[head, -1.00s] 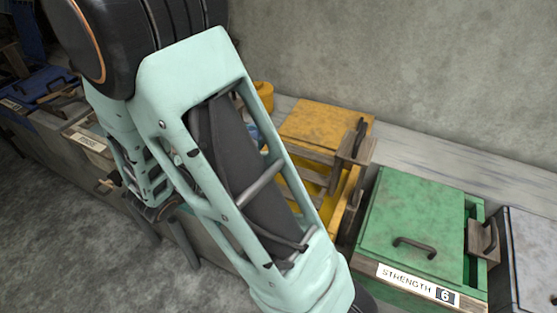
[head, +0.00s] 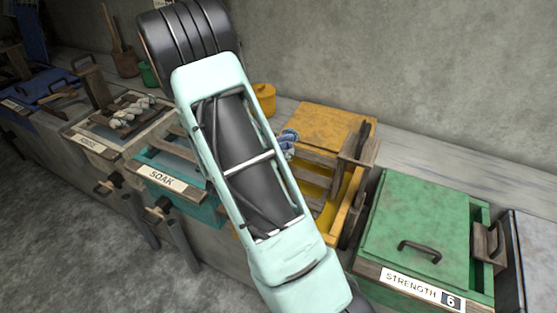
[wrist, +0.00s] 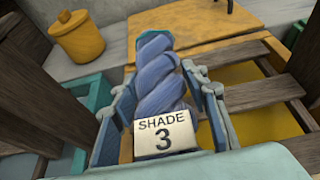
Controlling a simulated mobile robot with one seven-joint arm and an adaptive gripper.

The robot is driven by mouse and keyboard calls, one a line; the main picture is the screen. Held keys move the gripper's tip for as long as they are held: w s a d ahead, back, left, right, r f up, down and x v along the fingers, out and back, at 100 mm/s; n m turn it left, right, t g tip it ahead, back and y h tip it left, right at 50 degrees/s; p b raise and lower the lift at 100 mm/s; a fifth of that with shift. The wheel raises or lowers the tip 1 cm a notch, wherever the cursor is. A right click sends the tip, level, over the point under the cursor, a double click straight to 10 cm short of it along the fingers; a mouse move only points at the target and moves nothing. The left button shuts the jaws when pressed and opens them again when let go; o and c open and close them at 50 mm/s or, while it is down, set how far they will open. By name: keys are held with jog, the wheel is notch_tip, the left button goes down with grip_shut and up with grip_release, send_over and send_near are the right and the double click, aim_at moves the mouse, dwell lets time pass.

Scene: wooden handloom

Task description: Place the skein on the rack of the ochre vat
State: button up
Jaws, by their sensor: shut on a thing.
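The skein (wrist: 160,75), a blue twisted hank with a white "SHADE 3" tag, is between the fingers of my gripper (wrist: 158,80) in the wrist view. My gripper is shut on it. The ochre vat (head: 328,127) is right of my arm in the head view, with its yellow lid at the back. Its rack of wooden slats (head: 318,181) crosses the open front part; slats also show beyond and right of the skein in the wrist view (wrist: 255,92). A small blue bit of skein or finger shows beside the vat's left edge. I cannot tell whether the skein touches the rack.
A green vat (head: 415,225) marked "STRENGTH 6" stands to the right. A teal soak vat (head: 190,205) and a vat holding pale skeins (head: 130,112) stand to the left. A yellow canister (head: 263,98) is behind, near the wall.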

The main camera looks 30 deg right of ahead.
jog(key=shift+d+f, duration=0.1)
jog(key=shift+f, duration=1.5)
jog(key=shift+f, duration=0.1)
jog(key=shift+f+b, duration=0.15)
jog(key=shift+b, duration=0.25)
jog(key=o, duration=1.3)
jog(key=shift+c, duration=0.2)
jog(key=shift+r, duration=0.25)
jog(key=shift+s+a+r+p, duration=0.1)
jog(key=shift+a+r+p, duration=0.05)
jog(key=shift+a+p, duration=0.2)
jog(key=v, duration=1.1)
jog(key=shift+a+p, duration=0.1)
jog(key=shift+p, duration=0.25)
jog(key=shift+r, duration=0.1)
